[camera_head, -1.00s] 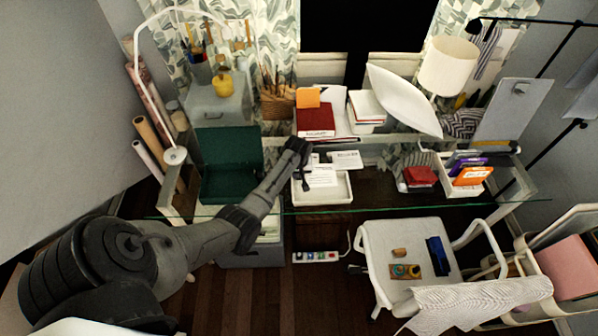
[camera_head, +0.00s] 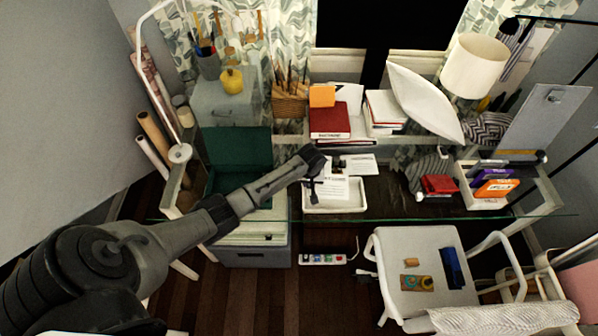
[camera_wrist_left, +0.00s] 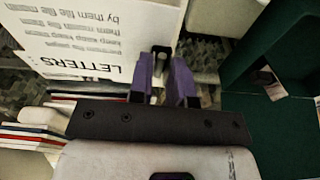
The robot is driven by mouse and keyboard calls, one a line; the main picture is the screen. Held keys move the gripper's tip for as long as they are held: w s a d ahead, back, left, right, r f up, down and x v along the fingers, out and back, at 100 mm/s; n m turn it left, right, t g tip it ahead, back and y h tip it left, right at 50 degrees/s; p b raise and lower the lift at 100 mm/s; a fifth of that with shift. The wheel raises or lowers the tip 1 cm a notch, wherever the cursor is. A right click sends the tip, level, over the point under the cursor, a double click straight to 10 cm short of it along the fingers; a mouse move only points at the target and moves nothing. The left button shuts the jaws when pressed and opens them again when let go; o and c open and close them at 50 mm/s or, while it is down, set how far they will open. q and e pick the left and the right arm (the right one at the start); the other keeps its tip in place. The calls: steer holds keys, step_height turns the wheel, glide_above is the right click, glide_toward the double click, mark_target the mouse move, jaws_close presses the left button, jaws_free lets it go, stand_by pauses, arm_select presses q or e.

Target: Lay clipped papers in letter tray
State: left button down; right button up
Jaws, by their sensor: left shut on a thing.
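My left gripper (camera_head: 313,190) is shut on the clipped papers (camera_head: 335,188), white sheets printed with "LETTERS" and lines of text. In the left wrist view, purple fingers (camera_wrist_left: 164,82) grip the lower edge of the papers (camera_wrist_left: 95,35) near a small dark piece, likely the clip. The white letter tray (camera_head: 345,210) is on the glass desk. In the head view the papers overlap the tray's left and middle part; I cannot tell whether they touch it. My right gripper is not in view.
A dark green open box (camera_head: 238,150) stands left of the tray. Loose papers (camera_head: 358,165) lie behind it. A red book (camera_head: 330,120) and other books are on the shelf behind.

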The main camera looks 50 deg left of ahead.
mark_target(310, 187)
arm_select(q)
steer(key=shift+s+d+f+n, duration=0.15)
steer(key=shift+d+n, duration=0.3)
steer(key=shift+n, duration=0.05)
steer(key=shift+f, duration=0.1)
steer(key=shift+f+b, duration=0.25)
steer(key=shift+b, duration=0.25)
step_height(310, 187, down, 2)
steer(key=shift+f+b, duration=0.1)
steer(key=shift+b, duration=1.15)
steer(key=shift+f, duration=0.55)
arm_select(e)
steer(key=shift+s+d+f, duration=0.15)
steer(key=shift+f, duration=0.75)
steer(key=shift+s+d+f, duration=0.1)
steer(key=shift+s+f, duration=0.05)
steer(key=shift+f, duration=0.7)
arm_select(q)
steer(key=c, duration=1)
jaws_free()
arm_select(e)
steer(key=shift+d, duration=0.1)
